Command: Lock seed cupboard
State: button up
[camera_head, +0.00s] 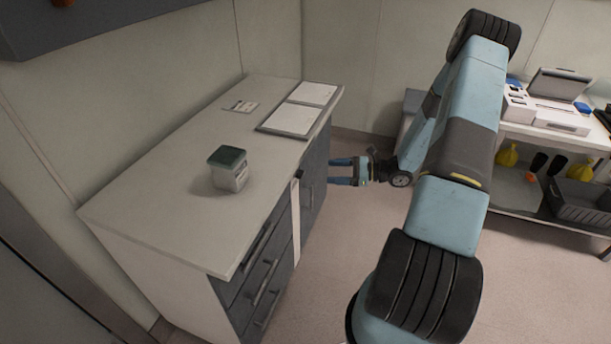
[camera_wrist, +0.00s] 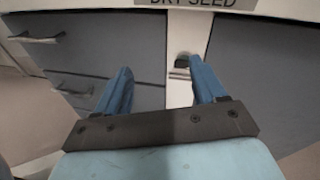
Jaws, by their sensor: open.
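The seed cupboard (camera_head: 313,178) is a dark grey door in the front of a white-topped counter unit, and its panel fills the right of the wrist view (camera_wrist: 265,75). A label reading "DRY SEED" (camera_wrist: 205,3) is cut off at the top edge. A small dark latch or knob (camera_wrist: 183,62) sits on the pale upright strip (camera_wrist: 179,95) beside the door. My gripper (camera_head: 331,171) is open in front of the cupboard, fingers pointing at its front. In the wrist view my gripper (camera_wrist: 161,64) has the latch between its blue fingers, nearer the right one. Whether either finger touches it, I cannot tell.
Drawers with bar handles (camera_head: 265,285) lie left of the strip. On the counter top (camera_head: 170,200) stand a green-lidded jar (camera_head: 228,169) and a tray with white sheets (camera_head: 298,110). A bench with equipment (camera_head: 550,105) stands at right. Open floor (camera_head: 330,270) lies before the unit.

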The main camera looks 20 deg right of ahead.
notch_tip(320, 180, down, 7)
jog(key=d+m+t, duration=0.3)
jog(key=m+t, duration=0.1)
send_near(299, 174)
jog(key=x, duration=0.8)
jog(key=shift+w+h, duration=0.3)
jog(key=shift+w, duration=0.05)
jog(key=shift+d+f, duration=0.1)
jog(key=shift+d, duration=0.05)
jog(key=shift+c, duration=0.2)
